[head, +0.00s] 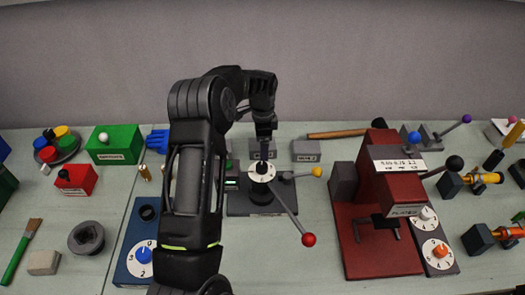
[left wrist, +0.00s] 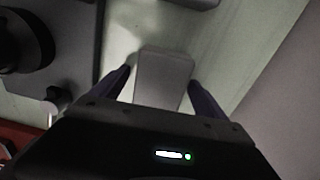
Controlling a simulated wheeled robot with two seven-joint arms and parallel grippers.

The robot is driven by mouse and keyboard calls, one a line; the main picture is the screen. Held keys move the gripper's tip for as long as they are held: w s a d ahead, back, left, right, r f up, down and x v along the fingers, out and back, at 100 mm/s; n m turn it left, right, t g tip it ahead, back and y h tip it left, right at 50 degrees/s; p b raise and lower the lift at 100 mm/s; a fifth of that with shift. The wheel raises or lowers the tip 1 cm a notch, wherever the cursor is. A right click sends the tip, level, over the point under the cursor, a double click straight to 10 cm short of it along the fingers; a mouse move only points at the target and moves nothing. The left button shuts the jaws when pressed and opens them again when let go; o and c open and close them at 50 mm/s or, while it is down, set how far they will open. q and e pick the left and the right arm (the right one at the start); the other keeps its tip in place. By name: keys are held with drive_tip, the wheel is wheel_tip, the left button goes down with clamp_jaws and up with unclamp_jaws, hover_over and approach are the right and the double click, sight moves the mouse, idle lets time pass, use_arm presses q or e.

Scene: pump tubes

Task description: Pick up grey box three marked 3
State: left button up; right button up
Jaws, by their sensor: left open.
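Two small grey boxes stand at the back of the table in the head view: one (head: 262,154) partly behind my left arm's end and one (head: 306,151) to its right. Their labels are too small to read surely. In the left wrist view a plain grey box (left wrist: 165,75) lies between the spread fingers of my left gripper (left wrist: 160,92), with a gap at its left and right. From the layout it seems to be the right one. No mark shows on it there. My left gripper is open. My right gripper is out of view.
A pump stand (head: 262,200) with a red-knobbed lever (head: 309,239) is in front of the boxes. A red press (head: 385,255) stands to the right. A hammer (head: 338,133) lies behind. A second grey box edge (left wrist: 195,3) shows in the left wrist view.

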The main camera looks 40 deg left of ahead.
use_arm(q)
drive_tip(key=shift+r, duration=0.1)
drive_tip(key=shift+c, duration=0.6)
drive_tip(key=c, duration=1.5)
